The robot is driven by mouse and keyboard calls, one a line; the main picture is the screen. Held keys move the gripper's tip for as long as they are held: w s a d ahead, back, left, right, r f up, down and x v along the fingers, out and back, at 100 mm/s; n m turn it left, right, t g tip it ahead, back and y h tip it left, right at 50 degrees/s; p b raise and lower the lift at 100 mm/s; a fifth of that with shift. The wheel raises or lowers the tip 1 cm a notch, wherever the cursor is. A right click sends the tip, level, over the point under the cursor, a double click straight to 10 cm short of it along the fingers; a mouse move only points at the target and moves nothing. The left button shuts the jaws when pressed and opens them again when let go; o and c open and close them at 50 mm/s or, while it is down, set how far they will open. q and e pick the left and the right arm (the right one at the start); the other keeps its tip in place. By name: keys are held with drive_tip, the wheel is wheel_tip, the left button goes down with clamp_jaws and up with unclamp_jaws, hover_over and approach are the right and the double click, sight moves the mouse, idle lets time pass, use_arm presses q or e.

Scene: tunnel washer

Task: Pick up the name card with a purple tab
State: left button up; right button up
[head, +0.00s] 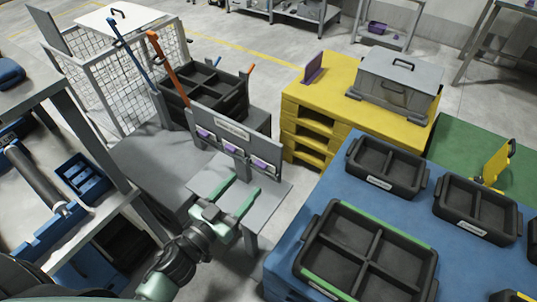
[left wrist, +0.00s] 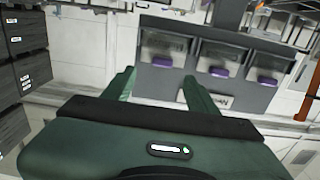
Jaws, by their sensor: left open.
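A grey upright rack (head: 240,130) holds three cards with purple tabs side by side. The left card (head: 203,133), middle card (head: 232,148) and right card (head: 261,163) show their tabs in pockets. In the left wrist view the three tabs also show: left (left wrist: 162,61), middle (left wrist: 219,72) and right (left wrist: 268,82). Any names on the cards are too small to read. My left gripper (head: 238,184) is open and empty, in front of the rack and apart from the cards. In the left wrist view its fingers (left wrist: 158,82) point toward the left card's side. My right gripper is not in view.
A blue table (head: 310,215) with black divided trays stands at the right. A yellow pallet stack (head: 291,115) bears a grey lidded box (head: 400,80) and a purple stand (head: 313,68). A black crate (head: 175,100) and a wire cage (head: 100,95) stand behind the rack.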

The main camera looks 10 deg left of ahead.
sight(259, 166)
use_arm(q)
drive_tip(key=p+x, duration=0.2)
drive_tip(key=x, duration=0.4)
drive_tip(key=shift+w+a+r, duration=0.1)
drive_tip(key=shift+w+a, duration=0.05)
drive_tip(key=shift+w, duration=0.25)
clamp_jaws()
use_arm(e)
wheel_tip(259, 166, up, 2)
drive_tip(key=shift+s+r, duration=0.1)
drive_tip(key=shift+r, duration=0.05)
